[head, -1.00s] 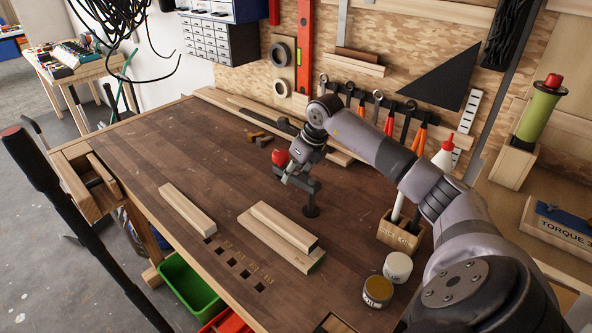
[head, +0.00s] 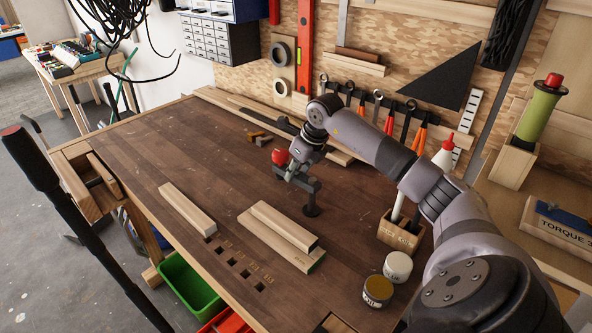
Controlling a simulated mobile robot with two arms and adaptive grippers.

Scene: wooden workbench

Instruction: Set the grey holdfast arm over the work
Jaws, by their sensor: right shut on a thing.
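The grey holdfast (head: 312,197) stands upright on the workbench behind the stacked boards, its dark post ending in a round foot or base at the bench top. Its arm reaches left from the post, with a red knob (head: 280,157) at the left end. My right gripper (head: 292,177) is shut on the holdfast arm; its fingers are small and partly hidden. The work, two pale boards stacked (head: 284,236), lies in front of the holdfast, apart from its arm. My left gripper is not in view.
A single pale board (head: 187,208) lies left of the stack, beside a row of square holes (head: 238,266). Two jars (head: 397,267) and a wooden holder (head: 400,232) stand at the right. Small wooden pieces (head: 262,140) lie behind. The left bench top is clear.

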